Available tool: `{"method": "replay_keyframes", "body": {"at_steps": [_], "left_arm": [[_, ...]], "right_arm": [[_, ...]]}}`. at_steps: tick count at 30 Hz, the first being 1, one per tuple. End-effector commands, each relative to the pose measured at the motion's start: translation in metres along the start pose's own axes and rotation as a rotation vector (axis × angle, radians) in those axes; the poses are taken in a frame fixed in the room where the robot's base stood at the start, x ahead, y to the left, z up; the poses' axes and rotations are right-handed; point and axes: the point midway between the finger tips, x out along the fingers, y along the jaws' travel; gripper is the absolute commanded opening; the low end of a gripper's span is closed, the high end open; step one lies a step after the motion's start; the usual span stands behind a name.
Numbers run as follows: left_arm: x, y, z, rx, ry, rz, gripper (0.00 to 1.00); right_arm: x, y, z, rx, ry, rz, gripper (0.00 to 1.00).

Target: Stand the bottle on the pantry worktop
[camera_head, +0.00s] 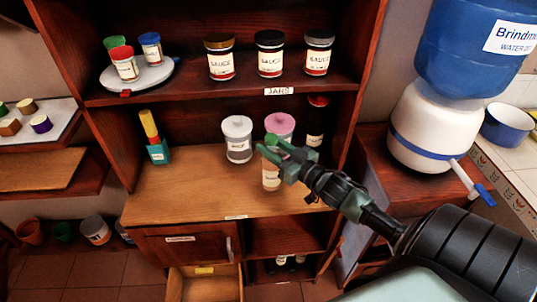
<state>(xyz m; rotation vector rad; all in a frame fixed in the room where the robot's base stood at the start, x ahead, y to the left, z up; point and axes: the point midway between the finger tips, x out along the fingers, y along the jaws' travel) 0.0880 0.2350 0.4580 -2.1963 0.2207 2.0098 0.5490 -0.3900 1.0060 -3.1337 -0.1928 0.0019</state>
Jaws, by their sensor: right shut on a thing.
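The bottle (270,178) has a pale, see-through, orange-tinted body and a light label. It looks upright over the right part of the pantry worktop (185,195), a light wood surface inside the dark cabinet. My right gripper (273,151) reaches in from the right and is shut on the bottle's upper part. The fingers hide part of its top. I cannot tell whether its base touches the worktop or hangs just above it. My left gripper is not in view.
A white-lidded jar (238,140) and a pink-lidded jar (281,124) stand close behind the bottle. A teal holder (158,152) stands at left. The worktop's left and front are clear. An open drawer (208,288) is below.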

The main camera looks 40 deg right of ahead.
Motion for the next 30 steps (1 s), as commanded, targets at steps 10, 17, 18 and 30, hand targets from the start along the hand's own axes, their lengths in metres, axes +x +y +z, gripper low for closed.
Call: {"method": "replay_keyframes", "body": {"at_steps": [10, 17, 18, 30], "left_arm": [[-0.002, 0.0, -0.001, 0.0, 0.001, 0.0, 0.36], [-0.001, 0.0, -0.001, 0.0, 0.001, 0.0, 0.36], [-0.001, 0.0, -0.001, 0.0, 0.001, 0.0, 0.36], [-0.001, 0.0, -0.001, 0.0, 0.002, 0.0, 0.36]], "right_arm": [[0.0, -0.001, 0.031, -0.001, 0.003, -0.001, 0.0], [0.0, 0.0, 0.034, 0.0, -0.002, 0.0, 0.4], [0.0, 0.0, 0.034, 0.0, -0.002, 0.0, 0.51], [-0.002, 0.0, 0.033, 0.0, -0.003, 0.0, 0.6]]}}
